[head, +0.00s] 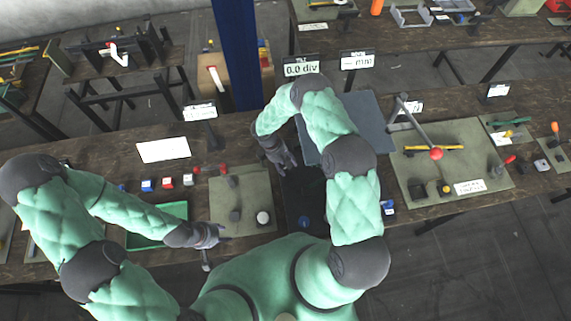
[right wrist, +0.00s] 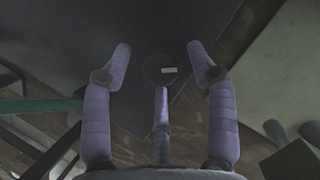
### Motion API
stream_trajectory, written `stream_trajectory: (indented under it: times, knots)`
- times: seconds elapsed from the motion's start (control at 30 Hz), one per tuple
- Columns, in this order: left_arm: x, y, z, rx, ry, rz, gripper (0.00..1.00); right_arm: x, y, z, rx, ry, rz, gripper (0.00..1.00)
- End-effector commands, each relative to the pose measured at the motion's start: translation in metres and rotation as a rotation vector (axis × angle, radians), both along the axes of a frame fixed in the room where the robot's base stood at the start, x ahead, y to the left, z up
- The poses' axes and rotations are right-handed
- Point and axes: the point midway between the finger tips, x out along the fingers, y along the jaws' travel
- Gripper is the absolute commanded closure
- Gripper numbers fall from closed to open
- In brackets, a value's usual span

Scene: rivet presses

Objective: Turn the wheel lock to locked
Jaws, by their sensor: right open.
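I cannot tell for sure which thing is the wheel lock. In the right wrist view a dark round disc (right wrist: 158,68) with a small pale mark lies just beyond my right gripper (right wrist: 160,75). Its purple fingers are spread, with nothing between them; whether they touch the disc is unclear. In the head view my right gripper (head: 283,157) is over the bench, at the back edge of a dark panel (head: 313,190). My left gripper (head: 215,234) is low at the front of the bench, beside a grey-green mat (head: 247,192); its fingers are too small to read.
A green-rimmed tray (head: 137,241) lies beside my left forearm. A display reading 0.0 div (head: 300,68) stands behind my right arm. Small coloured blocks (head: 167,183) sit at the left.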

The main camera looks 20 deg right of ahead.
Motion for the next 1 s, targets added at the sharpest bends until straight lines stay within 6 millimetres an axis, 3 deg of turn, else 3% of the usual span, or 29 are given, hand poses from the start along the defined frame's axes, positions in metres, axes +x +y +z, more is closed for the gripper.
stream_trajectory:
  times: [0.3,0.37,0.5,0.77,1.0]
  knots:
    - [0.000,0.000,0.000,0.000,0.000,0.000,0.60,-0.001,0.000,-0.003,0.000,0.000,0.000,0.42]
    - [0.000,0.000,0.000,0.000,0.000,0.000,0.60,-0.001,0.000,-0.003,0.000,0.000,0.000,0.56]
    - [0.000,0.000,0.000,0.000,0.000,0.000,0.60,-0.001,0.000,-0.003,0.000,0.001,0.000,0.95]
    - [0.000,0.000,-0.003,0.000,0.000,0.000,0.60,-0.002,-0.001,-0.003,-0.002,0.004,-0.012,0.96]
    - [0.000,0.000,-0.022,0.000,0.000,0.000,0.60,-0.002,-0.002,-0.006,-0.002,0.005,-0.109,0.96]
